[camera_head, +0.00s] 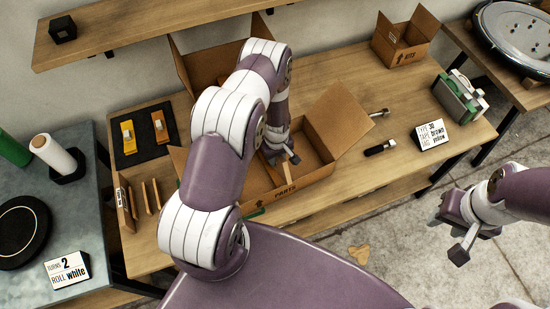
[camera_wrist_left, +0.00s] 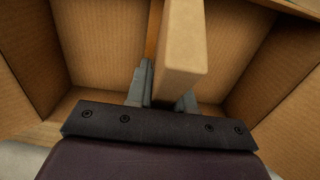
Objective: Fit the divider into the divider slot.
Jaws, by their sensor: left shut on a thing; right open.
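My left gripper (camera_head: 284,157) is inside the open cardboard box marked PARTS (camera_head: 318,180). It is shut on a thin tan divider (camera_head: 286,172); in the left wrist view the divider (camera_wrist_left: 182,45) stands between the fingers (camera_wrist_left: 160,88), its edge toward the camera. The box walls (camera_wrist_left: 245,50) rise on both sides of it. A narrow orange-brown strip (camera_wrist_left: 153,30) shows beside the divider; I cannot tell whether it is the slot. The divider's lower end is hidden. My right gripper (camera_head: 468,243) is open and empty, away from the table at the right.
Several thin upright boards (camera_head: 146,196) stand at the table's left end, near a black tray with yellow pieces (camera_head: 127,136). Box flaps stand up around the opening.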

